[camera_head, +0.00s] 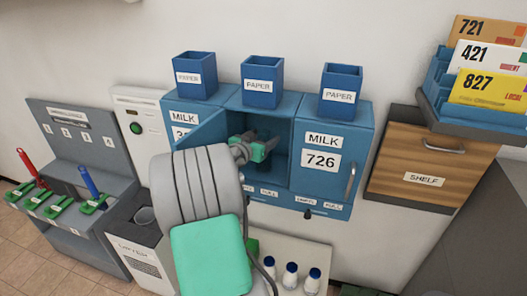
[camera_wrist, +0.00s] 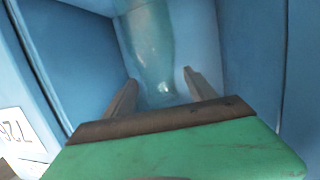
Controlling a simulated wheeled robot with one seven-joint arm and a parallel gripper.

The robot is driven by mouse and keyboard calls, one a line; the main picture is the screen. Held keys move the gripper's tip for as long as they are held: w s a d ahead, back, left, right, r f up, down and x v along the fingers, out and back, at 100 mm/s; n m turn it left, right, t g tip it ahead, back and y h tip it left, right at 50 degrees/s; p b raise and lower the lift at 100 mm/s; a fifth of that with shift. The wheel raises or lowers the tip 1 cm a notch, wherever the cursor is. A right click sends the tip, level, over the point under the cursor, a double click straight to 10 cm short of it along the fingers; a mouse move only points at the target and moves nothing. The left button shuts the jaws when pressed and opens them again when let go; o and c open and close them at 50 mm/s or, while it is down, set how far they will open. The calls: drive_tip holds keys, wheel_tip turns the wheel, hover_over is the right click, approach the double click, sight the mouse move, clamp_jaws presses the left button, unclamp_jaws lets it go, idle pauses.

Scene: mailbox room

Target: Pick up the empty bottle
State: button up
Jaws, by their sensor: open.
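The empty bottle (camera_wrist: 150,45) shows in the wrist view as a clear, bluish see-through bottle inside a blue compartment. It stands just beyond my gripper (camera_wrist: 158,88), whose two brown fingers are open and apart, one on each side of the bottle's lower part. I cannot tell whether they touch it. In the head view my gripper (camera_head: 262,152) reaches into the open middle compartment of the blue milk cabinet (camera_head: 283,135). The bottle cannot be made out there. The cabinet's left door (camera_head: 205,135) stands open, partly behind my arm.
The compartment walls are close around my gripper. The closed door marked 726 (camera_head: 320,162) is at right. Blue paper boxes (camera_head: 262,82) stand on top. White bottles with dark caps (camera_head: 291,276) stand below. A wooden shelf unit (camera_head: 430,165) is at right, a lever panel (camera_head: 70,190) at left.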

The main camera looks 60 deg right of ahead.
drive_tip(key=shift+d, duration=0.1)
drive_tip(key=shift+c, duration=0.3)
clamp_jaws()
idle(0.4)
